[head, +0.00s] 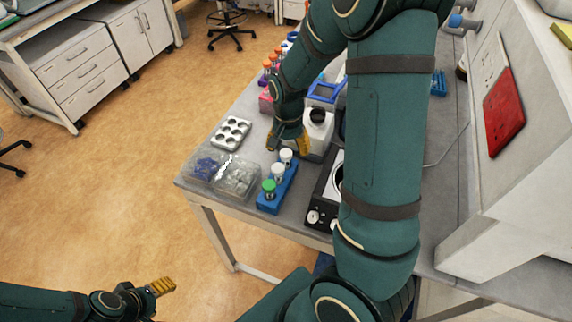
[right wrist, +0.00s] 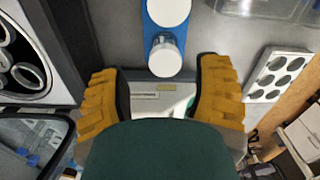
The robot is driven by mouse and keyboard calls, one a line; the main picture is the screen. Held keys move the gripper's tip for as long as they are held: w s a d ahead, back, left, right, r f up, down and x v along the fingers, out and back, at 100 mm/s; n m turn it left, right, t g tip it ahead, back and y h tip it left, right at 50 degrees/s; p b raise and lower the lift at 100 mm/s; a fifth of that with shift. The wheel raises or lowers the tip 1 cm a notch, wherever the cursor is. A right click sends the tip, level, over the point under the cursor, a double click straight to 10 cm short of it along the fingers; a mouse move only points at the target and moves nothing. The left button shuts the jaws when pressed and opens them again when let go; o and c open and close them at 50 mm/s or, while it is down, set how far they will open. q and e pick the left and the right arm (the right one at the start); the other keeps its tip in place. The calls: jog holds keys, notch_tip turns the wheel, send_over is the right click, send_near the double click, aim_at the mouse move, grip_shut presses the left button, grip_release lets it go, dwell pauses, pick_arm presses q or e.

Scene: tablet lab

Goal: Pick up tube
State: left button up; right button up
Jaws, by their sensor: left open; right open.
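A blue rack (head: 277,190) stands near the table's front edge with a green-capped tube (head: 269,186) and two white-capped tubes (head: 287,156) upright in a row. My right gripper (head: 288,140) is just behind the rack, pointing down, its fingers partly hidden by the arm. In the right wrist view my right gripper (right wrist: 160,92) is open with nothing gripped; the rack (right wrist: 148,42) and a white-capped tube (right wrist: 165,58) lie just beyond the gap between its fingers. My left gripper (head: 162,287) is low at the left, off the table, and open.
Clear lidded boxes (head: 238,180) sit left of the rack, and a white well plate (head: 231,133) behind them. Orange-capped tubes (head: 267,66) are farther back.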

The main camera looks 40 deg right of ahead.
aim_at(286, 164)
jog(key=shift+w+a+f+b, duration=0.1)
jog(key=shift+w+f+b, duration=0.05)
jog(key=shift+f, duration=1.35)
jog(key=shift+w+f+b, duration=0.1)
jog(key=shift+f+b, duration=0.05)
jog(key=shift+f, duration=1.3)
grip_shut()
